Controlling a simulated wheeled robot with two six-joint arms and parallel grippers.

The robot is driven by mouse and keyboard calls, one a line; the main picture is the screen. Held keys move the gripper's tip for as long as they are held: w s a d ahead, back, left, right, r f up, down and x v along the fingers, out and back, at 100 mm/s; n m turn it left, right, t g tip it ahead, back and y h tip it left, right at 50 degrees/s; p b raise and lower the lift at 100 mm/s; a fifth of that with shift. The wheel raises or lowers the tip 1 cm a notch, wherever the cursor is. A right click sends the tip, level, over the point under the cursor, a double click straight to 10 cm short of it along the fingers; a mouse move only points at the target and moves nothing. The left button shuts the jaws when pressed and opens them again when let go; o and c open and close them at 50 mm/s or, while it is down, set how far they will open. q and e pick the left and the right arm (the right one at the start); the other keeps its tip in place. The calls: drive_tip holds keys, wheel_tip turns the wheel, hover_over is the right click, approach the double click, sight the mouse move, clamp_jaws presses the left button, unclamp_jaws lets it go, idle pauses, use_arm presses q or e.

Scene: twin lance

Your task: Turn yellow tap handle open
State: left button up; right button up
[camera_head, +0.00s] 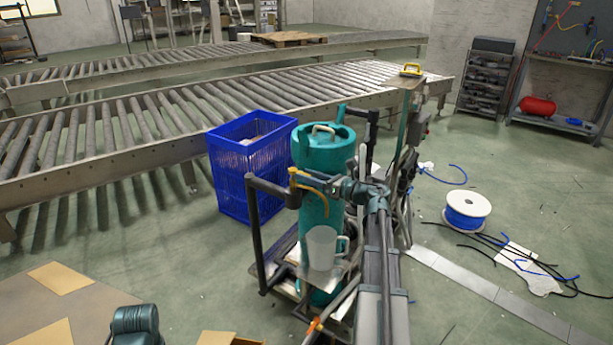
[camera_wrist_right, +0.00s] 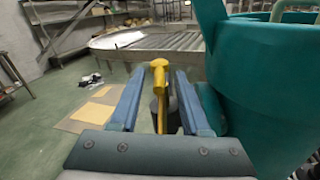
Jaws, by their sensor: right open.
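A yellow tap handle (camera_head: 310,180) shows at the side of a teal tank (camera_head: 321,150) on a cart. In the right wrist view the yellow handle (camera_wrist_right: 160,80) lies between the two blue fingers of my right gripper (camera_wrist_right: 158,76). These fingers are apart, with visible gaps on both sides of the handle. In the head view my right gripper (camera_head: 330,189) reaches the handle from the right, in front of the tank. A pale jug (camera_head: 322,247) stands below the tap on a small shelf of the cart.
A blue crate (camera_head: 232,170) stands left of the tank. Dark cart posts (camera_head: 253,225) rise near the tap. Roller conveyors (camera_head: 140,128) run behind. A cable spool (camera_head: 466,209) and loose cables lie on the floor at the right.

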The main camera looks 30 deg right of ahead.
drive_tip(key=v, duration=1.3)
drive_tip(key=w+a+r+m+t+h+p, duration=0.2)
drive_tip(key=w+a+r+m+h+p, duration=0.15)
drive_tip(key=w+r+m, duration=0.3)
drive_tip(key=w+a+r+m+t+h+p, duration=0.2)
drive_tip(key=w+r+m+h+p, duration=0.1)
drive_tip(key=w+r+m+h, duration=0.3)
drive_tip(key=w+a+f+m+g+h+p, duration=0.1)
drive_tip(key=a+f+m+g+h+p, duration=0.2)
drive_tip(key=m, duration=0.4)
drive_tip(key=w+a+f+m+g+h+p, duration=0.1)
drive_tip(key=w+a+m+g, duration=0.1)
drive_tip(key=a+m, duration=0.35)
drive_tip(key=s+a+f+m+g+y+p, duration=0.25)
drive_tip(key=s+a+f+m+g, duration=0.2)
drive_tip(key=a, duration=0.55)
drive_tip(key=s+a+f+m+g+y+p, duration=0.1)
drive_tip(key=s+a+f+m+g+p, duration=0.4)
drive_tip(key=a, duration=0.6)
drive_tip(key=s+a+g+y+p, duration=0.1)
drive_tip(key=s+a+g, duration=0.2)
drive_tip(key=s+a, duration=0.3)
drive_tip(key=s+a+f+g, duration=0.1)
drive_tip(key=s+a+g, duration=0.2)
drive_tip(key=s+a, duration=0.4)
drive_tip(key=s, duration=0.4)
drive_tip(key=shift+s+y+p, duration=0.35)
drive_tip(key=shift+s+y, duration=0.05)
